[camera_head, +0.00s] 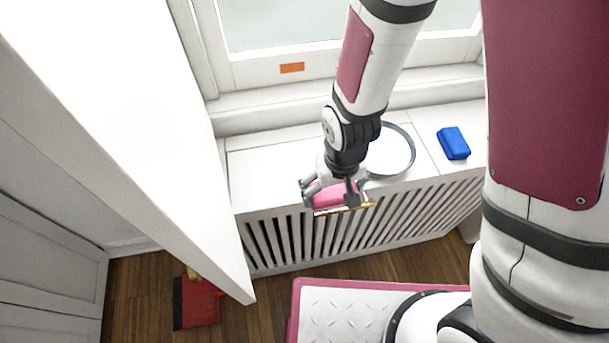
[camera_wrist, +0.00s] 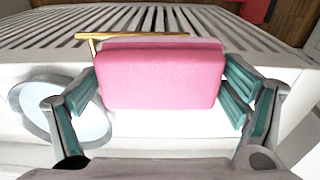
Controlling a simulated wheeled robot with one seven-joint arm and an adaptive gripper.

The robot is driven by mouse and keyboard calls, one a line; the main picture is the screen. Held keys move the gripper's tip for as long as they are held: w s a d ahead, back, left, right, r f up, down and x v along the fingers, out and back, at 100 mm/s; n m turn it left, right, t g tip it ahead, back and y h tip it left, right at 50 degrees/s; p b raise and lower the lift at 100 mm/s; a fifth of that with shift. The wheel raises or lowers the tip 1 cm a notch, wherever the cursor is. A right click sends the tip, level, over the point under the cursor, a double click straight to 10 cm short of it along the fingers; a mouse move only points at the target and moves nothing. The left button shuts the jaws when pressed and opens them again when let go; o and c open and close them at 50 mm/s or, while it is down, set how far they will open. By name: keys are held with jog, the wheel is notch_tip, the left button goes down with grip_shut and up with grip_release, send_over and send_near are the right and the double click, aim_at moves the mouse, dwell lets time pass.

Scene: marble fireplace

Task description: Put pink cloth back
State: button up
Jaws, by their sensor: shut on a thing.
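The pink cloth (camera_wrist: 160,76) is a folded, block-like piece between the two fingers of my gripper (camera_wrist: 165,85) in the wrist view. The fingers press on its left and right sides. In the head view my gripper (camera_head: 333,196) is at the front edge of the white radiator cover (camera_head: 262,170), and the pink cloth (camera_head: 335,195) shows between its fingers. I cannot tell whether the cloth touches the cover's top.
A thin gold-coloured bar (camera_head: 343,209) lies just beyond the cloth. A round plate-like object (camera_head: 397,150) and a blue block (camera_head: 453,143) are on the cover. A white panel (camera_head: 120,130) stands at left. A red object (camera_head: 197,303) is on the wooden floor.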

aim_at(338, 207)
jog(key=s, duration=0.1)
jog(key=s+f+b, duration=0.1)
jog(key=s+d+g, duration=0.1)
jog(key=shift+s+f, duration=0.2)
jog(key=shift+f, duration=0.05)
jog(key=w+a, duration=0.2)
jog(key=w, duration=0.2)
jog(key=w+a+f+b, duration=0.1)
jog(key=w+a, duration=0.1)
jog(key=w, duration=0.3)
jog(key=w+a, duration=0.2)
jog(key=w, duration=0.2)
jog(key=shift+w+a+f+b, duration=0.15)
jog(key=shift+w+f+b, duration=0.05)
jog(key=shift+w+b, duration=0.2)
jog(key=shift+f, duration=1.75)
jog(key=shift+f, duration=0.1)
jog(key=o, duration=0.9)
jog(key=shift+o, duration=0.2)
notch_tip(338, 207, up, 12)
jog(key=shift+p, duration=0.35)
